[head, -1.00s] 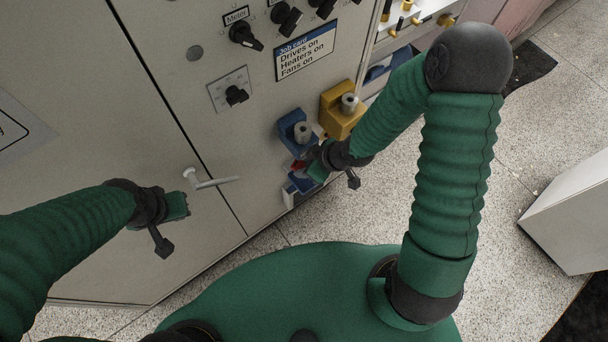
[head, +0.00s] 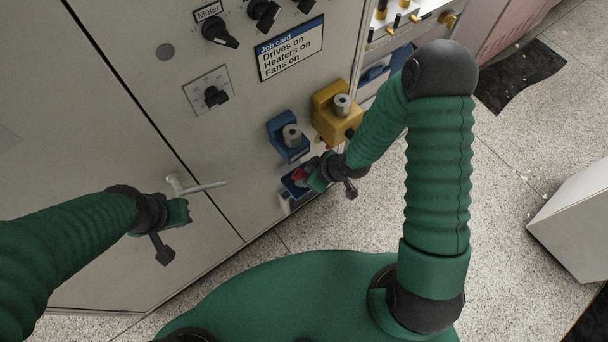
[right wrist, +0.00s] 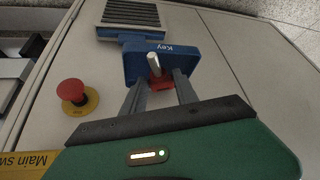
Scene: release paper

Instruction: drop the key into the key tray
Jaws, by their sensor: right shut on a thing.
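In the right wrist view, my right gripper (right wrist: 160,88) is shut on the key (right wrist: 155,82), which has a red grip and a pale metal shaft. The shaft stands out in front of the blue key tray (right wrist: 190,62), marked "Key". Whether the key touches the tray is unclear. In the head view, my right gripper (head: 308,178) is beside the tray (head: 289,190) low on the cabinet, with red of the key (head: 299,174) showing between them. My left gripper (head: 182,211) is near the door handle; its jaw opening is unclear.
The cabinet has a blue block (head: 287,146) and a yellow block (head: 331,121) with metal cylinders above the tray. A white door handle (head: 205,186) sticks out near my left gripper. A red button (right wrist: 71,88) is on the panel. A white box (head: 580,220) stands at right.

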